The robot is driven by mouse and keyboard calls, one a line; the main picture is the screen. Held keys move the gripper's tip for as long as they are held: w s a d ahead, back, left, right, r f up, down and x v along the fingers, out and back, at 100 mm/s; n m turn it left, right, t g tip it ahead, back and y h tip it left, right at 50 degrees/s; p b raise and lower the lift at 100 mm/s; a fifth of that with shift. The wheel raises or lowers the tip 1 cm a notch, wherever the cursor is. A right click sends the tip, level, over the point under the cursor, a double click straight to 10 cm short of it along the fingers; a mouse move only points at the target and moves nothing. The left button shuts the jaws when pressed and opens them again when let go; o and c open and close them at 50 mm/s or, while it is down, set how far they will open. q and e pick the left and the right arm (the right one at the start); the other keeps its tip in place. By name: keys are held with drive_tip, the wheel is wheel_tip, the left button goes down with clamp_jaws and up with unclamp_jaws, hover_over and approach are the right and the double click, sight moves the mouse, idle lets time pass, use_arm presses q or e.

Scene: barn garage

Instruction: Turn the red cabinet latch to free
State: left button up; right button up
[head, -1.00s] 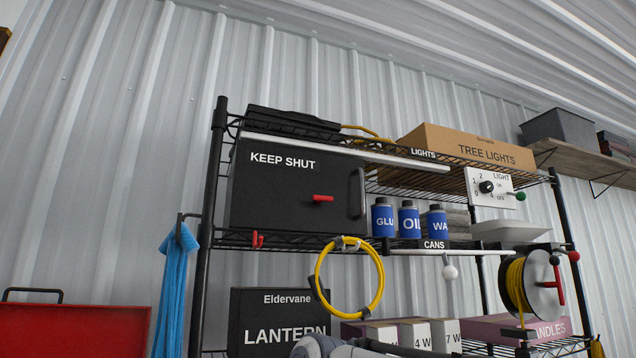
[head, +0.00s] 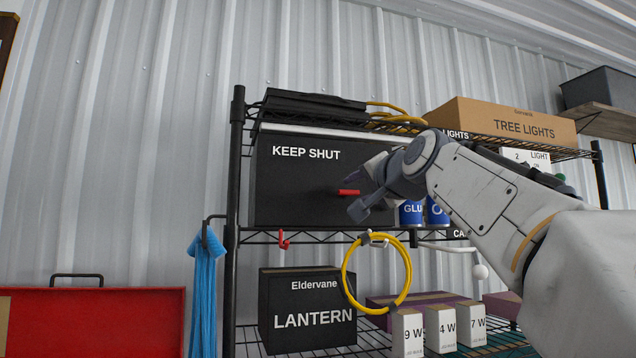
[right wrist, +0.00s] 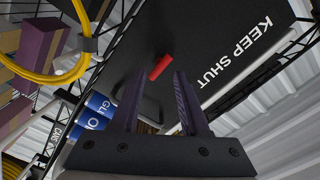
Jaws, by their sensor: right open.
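The red latch (head: 348,192) is a short bar on the front of the black cabinet (head: 290,190) marked KEEP SHUT. It lies level, in line with the lettering. My right gripper (head: 362,188) is open at the cabinet's right part, in front of the latch's right end. In the right wrist view the latch (right wrist: 160,67) shows just beyond the fingertips, between their lines, with the open jaws (right wrist: 157,82) empty. I cannot tell whether a finger touches it. My arm hides the cabinet's right edge and handle. My left gripper is out of view.
The cabinet stands on a black wire shelf. Below hang a yellow cable coil (head: 407,275) and a red hook (head: 284,241). A blue cloth (head: 205,285) hangs left of the rack. A TREE LIGHTS box (head: 500,124) is above.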

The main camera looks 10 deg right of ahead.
sight(350, 192)
drive_tip(key=shift+w+a+p, duration=0.1)
drive_tip(key=shift+w+p, duration=0.45)
drive_tip(key=shift+w, duration=1.25)
